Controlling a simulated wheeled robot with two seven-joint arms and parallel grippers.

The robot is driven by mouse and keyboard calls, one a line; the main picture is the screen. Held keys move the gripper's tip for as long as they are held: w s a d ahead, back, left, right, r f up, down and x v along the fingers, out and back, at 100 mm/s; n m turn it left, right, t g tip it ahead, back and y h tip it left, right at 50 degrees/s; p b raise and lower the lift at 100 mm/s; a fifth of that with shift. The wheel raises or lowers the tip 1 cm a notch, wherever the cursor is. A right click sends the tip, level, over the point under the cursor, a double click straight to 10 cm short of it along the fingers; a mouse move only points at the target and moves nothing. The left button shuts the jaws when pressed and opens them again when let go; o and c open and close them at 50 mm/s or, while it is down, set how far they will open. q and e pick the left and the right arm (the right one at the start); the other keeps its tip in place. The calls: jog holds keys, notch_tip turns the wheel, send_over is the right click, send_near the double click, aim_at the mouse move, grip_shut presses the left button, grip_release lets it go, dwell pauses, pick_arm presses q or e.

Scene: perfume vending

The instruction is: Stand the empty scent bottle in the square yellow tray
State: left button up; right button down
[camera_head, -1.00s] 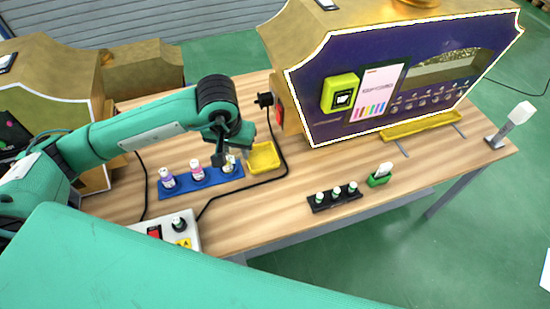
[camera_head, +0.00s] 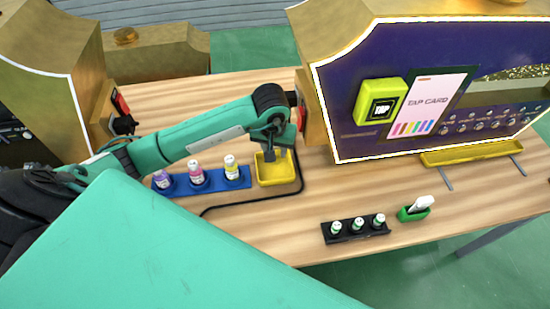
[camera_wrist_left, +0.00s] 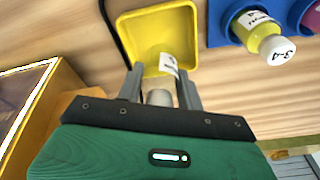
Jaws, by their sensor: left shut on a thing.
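My left gripper (camera_head: 277,152) is over the square yellow tray (camera_head: 262,178), next to the blue rack. In the left wrist view its fingers (camera_wrist_left: 162,90) are shut on a small greyish bottle (camera_wrist_left: 160,98), with a white label-like patch just beyond it. The tray (camera_wrist_left: 150,30) lies behind the fingertips in that view. The bottle's lower part is hard to make out, and I cannot tell whether it touches the tray floor. In the head view the gripper mostly hides the bottle. My right gripper is not in view.
A blue rack (camera_head: 212,186) with purple, pink and yellow bottles stands just left of the tray. A black cable runs in front. The purple vending machine (camera_head: 350,135) rises close on the right.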

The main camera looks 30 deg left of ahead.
pick_arm(q)
jog(key=shift+w+f, duration=0.1)
jog(key=shift+f, duration=0.6)
notch_tip(320, 180, down, 3)
jog(key=shift+f, duration=0.25)
jog(key=shift+f, duration=0.15)
jog(key=o, duration=1)
jog(key=shift+o, duration=0.2)
